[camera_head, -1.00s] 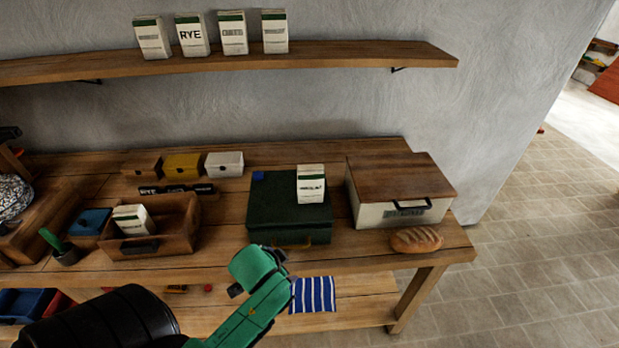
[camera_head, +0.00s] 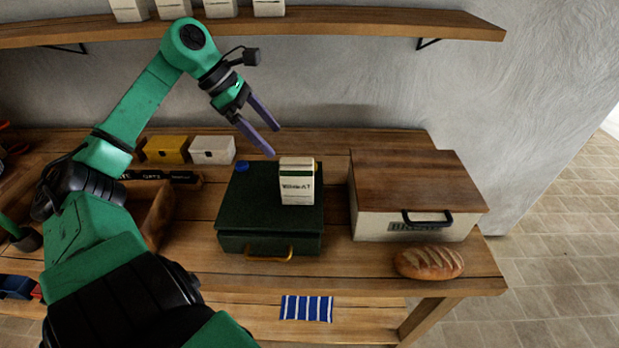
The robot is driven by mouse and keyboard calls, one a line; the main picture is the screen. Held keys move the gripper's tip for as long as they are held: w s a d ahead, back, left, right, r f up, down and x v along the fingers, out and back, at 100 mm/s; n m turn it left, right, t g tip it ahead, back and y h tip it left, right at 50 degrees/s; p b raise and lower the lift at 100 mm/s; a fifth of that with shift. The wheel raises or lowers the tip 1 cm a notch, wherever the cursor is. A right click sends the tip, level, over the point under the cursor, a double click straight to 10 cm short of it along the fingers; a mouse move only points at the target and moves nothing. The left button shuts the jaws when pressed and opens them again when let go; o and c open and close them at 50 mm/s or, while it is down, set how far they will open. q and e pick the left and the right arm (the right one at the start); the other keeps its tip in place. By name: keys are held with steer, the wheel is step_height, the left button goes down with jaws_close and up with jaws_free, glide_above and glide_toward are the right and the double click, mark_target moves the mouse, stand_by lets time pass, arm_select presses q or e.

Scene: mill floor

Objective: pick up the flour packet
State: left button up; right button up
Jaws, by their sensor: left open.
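My right gripper is not in view.
A cream bin (camera_head: 374,228) with a wooden lid stands right of the green box, with a bread loaf (camera_head: 429,263) before it. Yellow (camera_head: 167,149) and white (camera_head: 212,150) small boxes stand behind left. The shelf (camera_head: 330,20) overhangs the bench. My left arm hides much of the left side.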

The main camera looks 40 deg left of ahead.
mark_target(293, 163)
arm_select(q)
steer(key=f+p, duration=0.1)
steer(key=d+f+p, duration=0.2)
steer(key=f, duration=0.1)
steer(key=shift+w+d, duration=0.2)
steer(key=shift+d, duration=0.05)
steer(key=x, duration=0.2)
steer(key=p+x, duration=0.1)
steer(key=x, duration=0.3)
steer(key=shift+w+p, duration=0.35)
steer(key=shift+p, duration=0.05)
steer(key=b+x, duration=0.3)
steer(key=shift+s+a+f, duration=0.1)
steer(key=shift+s+a, duration=0.1)
steer(key=shift+s, duration=0.05)
steer(key=shift+w+d+f, duration=0.1)
steer(key=shift+w, duration=0.05)
steer(key=shift+w+d, duration=0.1)
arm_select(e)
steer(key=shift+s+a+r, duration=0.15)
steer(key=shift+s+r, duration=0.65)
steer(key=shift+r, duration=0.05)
arm_select(q)
jaws_close()
